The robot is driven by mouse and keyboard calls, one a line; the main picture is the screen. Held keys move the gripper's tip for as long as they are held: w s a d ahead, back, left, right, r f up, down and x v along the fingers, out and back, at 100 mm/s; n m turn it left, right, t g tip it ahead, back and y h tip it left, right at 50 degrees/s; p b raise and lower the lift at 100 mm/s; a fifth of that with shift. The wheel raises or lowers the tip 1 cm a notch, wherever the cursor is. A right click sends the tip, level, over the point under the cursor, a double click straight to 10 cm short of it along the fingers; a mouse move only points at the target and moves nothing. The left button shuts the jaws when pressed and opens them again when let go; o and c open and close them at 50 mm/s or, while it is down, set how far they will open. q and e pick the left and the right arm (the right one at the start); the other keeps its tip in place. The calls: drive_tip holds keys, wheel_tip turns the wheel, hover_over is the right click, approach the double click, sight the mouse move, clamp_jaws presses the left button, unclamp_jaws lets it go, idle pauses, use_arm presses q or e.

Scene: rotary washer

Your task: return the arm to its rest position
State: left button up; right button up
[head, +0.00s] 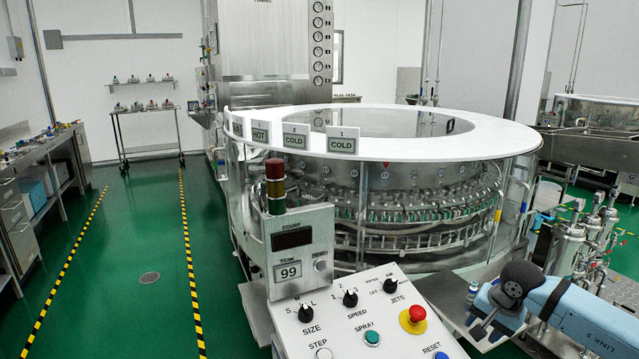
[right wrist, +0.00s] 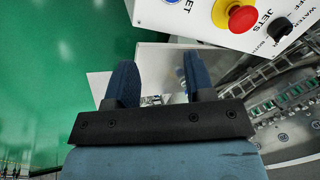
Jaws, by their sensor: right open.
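My right arm (head: 572,308) reaches in from the lower right in the head view, beside the control panel (head: 385,325). My right gripper (head: 482,328) points down and left, just right of the panel. In the right wrist view the right gripper (right wrist: 158,72) has its two blue fingers spread apart with nothing between them. A pale surface shows beyond the fingertips. My left arm and left gripper are not in view.
The panel carries a red emergency button (head: 413,319), knobs and a green spray button (head: 372,338). The round washer (head: 415,148) stands behind it. Metal canisters (head: 567,245) stand right, near my arm. Green floor (head: 140,230) is clear at left.

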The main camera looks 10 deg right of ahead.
drive_tip(key=s+a+f+m+y, duration=0.1)
drive_tip(key=a+f+y, duration=0.2)
drive_tip(key=a, duration=0.3)
drive_tip(key=s+a+f+m+y, duration=0.1)
drive_tip(key=a+f+m+y, duration=0.1)
drive_tip(key=a, duration=0.4)
drive_tip(key=s+a+r+m+t+y, duration=0.1)
drive_tip(key=s+a+m+t+y, duration=0.35)
drive_tip(key=a+m, duration=0.45)
drive_tip(key=s+a+r+m+t+y, duration=0.1)
drive_tip(key=s+a+m+t+y, duration=0.2)
drive_tip(key=a+m+y, duration=0.55)
drive_tip(key=s+d+f+n+h, duration=0.2)
drive_tip(key=s+f+n+h, duration=0.6)
drive_tip(key=n, duration=0.9)
drive_tip(key=s+d+f+n+h, duration=0.2)
drive_tip(key=s+f+n+h, duration=0.5)
drive_tip(key=n, duration=1)
use_arm(q)
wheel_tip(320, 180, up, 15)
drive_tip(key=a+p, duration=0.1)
drive_tip(key=p, duration=1.8)
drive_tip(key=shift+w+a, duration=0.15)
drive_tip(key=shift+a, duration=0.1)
use_arm(e)
wheel_tip(320, 180, up, 14)
drive_tip(key=s+d, duration=0.1)
drive_tip(key=shift+s+r+m+h, duration=0.2)
drive_tip(key=shift+s+m+h, duration=0.1)
drive_tip(key=shift+s+m, duration=0.05)
